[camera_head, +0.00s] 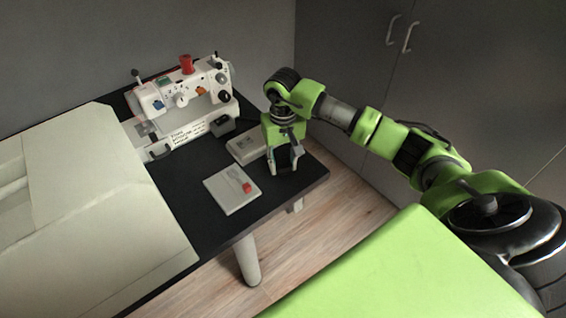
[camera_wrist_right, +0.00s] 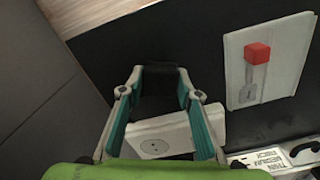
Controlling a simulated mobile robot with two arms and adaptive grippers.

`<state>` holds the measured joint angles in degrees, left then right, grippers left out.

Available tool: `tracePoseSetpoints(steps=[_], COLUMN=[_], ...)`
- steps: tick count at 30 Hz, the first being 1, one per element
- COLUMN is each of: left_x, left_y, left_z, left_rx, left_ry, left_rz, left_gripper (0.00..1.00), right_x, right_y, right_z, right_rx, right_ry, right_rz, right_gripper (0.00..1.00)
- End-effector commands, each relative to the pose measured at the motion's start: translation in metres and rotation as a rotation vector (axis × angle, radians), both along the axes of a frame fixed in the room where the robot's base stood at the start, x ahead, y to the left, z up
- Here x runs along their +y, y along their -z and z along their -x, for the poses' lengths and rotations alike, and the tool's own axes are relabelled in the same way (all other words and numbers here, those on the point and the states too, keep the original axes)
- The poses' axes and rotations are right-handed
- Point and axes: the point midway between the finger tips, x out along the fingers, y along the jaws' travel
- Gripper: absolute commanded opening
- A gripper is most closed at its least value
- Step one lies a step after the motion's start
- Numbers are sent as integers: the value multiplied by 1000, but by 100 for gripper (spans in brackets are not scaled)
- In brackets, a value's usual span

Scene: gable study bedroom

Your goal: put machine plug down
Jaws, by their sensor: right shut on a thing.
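My right gripper (camera_head: 287,168) is above the dark table near its right corner, pointing down. In the right wrist view its fingers (camera_wrist_right: 160,90) close around a dark block-like thing, which I take to be the machine plug (camera_wrist_right: 159,80). The plug is hard to make out against the black table top. A white box with a round socket face (camera_wrist_right: 155,146) lies beyond the fingers in the wrist view; in the head view this socket box (camera_head: 246,147) lies just left of the gripper. A white sewing machine (camera_head: 160,101) stands behind. My left gripper is not in view.
A flat white plate with a red block (camera_head: 226,196) lies on the black table (camera_head: 200,240), front-left of the gripper. A large pale boxy thing (camera_head: 90,190) fills the left. Grey cabinet doors (camera_head: 450,70) stand behind my right arm. Wooden floor shows beyond the table's edge.

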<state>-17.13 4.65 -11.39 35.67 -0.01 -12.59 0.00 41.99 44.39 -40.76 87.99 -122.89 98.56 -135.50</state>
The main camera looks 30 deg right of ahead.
Motion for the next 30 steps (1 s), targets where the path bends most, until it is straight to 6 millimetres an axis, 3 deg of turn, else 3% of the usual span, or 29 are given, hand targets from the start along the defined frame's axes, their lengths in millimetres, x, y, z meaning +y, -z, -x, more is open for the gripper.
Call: tracePoseSetpoints(steps=[5,6,7,17,22,25,30], left_x=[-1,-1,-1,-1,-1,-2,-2], left_y=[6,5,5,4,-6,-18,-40], left_z=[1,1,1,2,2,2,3], left_rx=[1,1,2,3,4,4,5], left_ry=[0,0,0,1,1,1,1], left_rz=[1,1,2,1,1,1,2], left_gripper=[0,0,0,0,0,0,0], right_x=[-1,0,0,0,1,0,-1], right_y=[5,4,4,3,-6,-20,-63], right_z=[0,0,0,0,0,-1,-1], right_rx=[-1,0,0,0,0,-2,-3], right_ry=[1,1,1,1,0,0,0], right_rz=[0,0,0,0,-2,0,2], right_gripper=[0,39,47,48,48,48,48])
